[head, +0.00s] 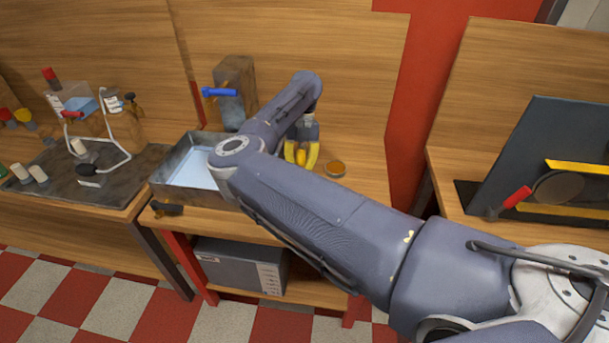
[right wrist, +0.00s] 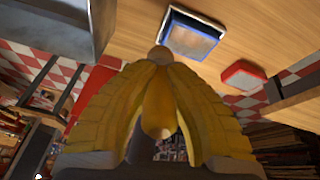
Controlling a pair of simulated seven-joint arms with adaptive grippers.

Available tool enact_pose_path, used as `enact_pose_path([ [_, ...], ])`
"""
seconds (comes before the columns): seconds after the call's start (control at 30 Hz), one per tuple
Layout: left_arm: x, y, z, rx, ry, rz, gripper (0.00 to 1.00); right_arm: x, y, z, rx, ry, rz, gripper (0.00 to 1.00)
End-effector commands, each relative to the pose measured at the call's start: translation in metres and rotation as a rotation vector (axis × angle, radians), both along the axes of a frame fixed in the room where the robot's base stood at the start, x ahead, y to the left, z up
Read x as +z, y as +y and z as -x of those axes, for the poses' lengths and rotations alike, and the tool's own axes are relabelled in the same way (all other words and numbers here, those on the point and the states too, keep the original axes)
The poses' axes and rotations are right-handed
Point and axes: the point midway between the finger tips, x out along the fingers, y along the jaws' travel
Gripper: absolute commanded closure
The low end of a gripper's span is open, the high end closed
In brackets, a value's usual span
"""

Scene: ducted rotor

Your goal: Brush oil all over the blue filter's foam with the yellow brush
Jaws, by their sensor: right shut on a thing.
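The blue filter (right wrist: 195,36), a blue frame around a greyish pad, lies on the wood beyond the fingertips, apart from the brush in the picture. My arm probably hides it in the head view. My left gripper is not in view.
The metal tray (head: 160,184) stands left of my right gripper. A tall container (head: 236,85) with a blue handle stands behind.

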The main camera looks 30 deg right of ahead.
Motion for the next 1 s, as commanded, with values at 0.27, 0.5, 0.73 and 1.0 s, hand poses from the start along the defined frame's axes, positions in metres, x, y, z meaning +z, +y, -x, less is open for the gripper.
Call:
enact_pose_path([
  [0.27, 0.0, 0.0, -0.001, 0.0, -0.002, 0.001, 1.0, 0.026, 0.01, -0.005, 0.014, -0.002, 0.0, 1.0],
  [0.5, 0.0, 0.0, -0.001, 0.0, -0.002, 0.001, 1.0, 0.031, 0.012, -0.005, 0.018, 0.001, 0.001, 1.0],
  [0.73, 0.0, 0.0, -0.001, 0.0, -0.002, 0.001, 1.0, 0.031, 0.011, -0.006, 0.018, 0.0, 0.001, 1.0],
  [1.0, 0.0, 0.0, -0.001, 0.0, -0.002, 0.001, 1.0, 0.031, 0.011, -0.005, 0.018, 0.0, 0.001, 1.0],
])
